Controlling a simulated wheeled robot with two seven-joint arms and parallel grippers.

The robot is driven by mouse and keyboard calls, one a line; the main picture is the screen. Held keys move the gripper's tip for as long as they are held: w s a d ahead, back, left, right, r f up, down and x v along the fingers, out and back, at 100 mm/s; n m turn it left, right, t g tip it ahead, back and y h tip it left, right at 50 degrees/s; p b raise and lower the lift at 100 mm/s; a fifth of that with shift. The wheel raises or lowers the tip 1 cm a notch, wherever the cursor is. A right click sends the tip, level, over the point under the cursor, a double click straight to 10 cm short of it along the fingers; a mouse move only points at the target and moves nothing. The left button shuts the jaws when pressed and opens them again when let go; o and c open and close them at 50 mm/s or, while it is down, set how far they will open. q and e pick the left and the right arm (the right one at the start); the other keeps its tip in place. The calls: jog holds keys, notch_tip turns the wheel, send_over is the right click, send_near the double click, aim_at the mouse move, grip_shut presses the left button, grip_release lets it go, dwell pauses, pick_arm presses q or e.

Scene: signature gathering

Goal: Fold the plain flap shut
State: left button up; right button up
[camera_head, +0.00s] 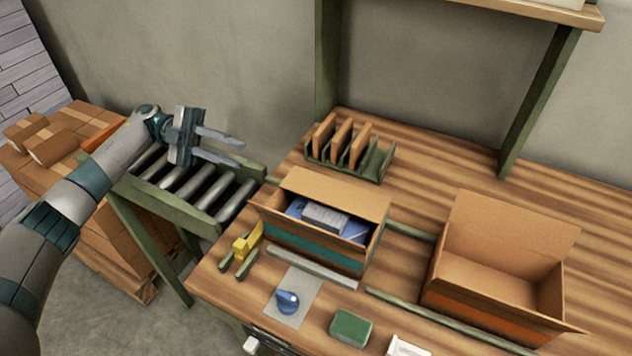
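An open carton with a teal band (310,243) stands on the workbench. Its brown back flap (335,194) is raised and leans back, and small side flaps stick out at its ends. A grey block (325,217) and blue items lie inside it. A second open carton with an orange band (480,306) stands to the right. It looks empty, with a tall plain back flap (510,237) standing up. My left gripper (241,154) is above the roller conveyor, left of the teal-banded carton, touching nothing. Its fingers are apart and empty. My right gripper is out of view.
A green rack (376,165) with brown cards stands behind the teal-banded carton. A yellow tape dispenser (246,243), a blue knob-like thing (287,301) and a green block (350,328) lie in front. The roller conveyor (190,191) adjoins the bench at left.

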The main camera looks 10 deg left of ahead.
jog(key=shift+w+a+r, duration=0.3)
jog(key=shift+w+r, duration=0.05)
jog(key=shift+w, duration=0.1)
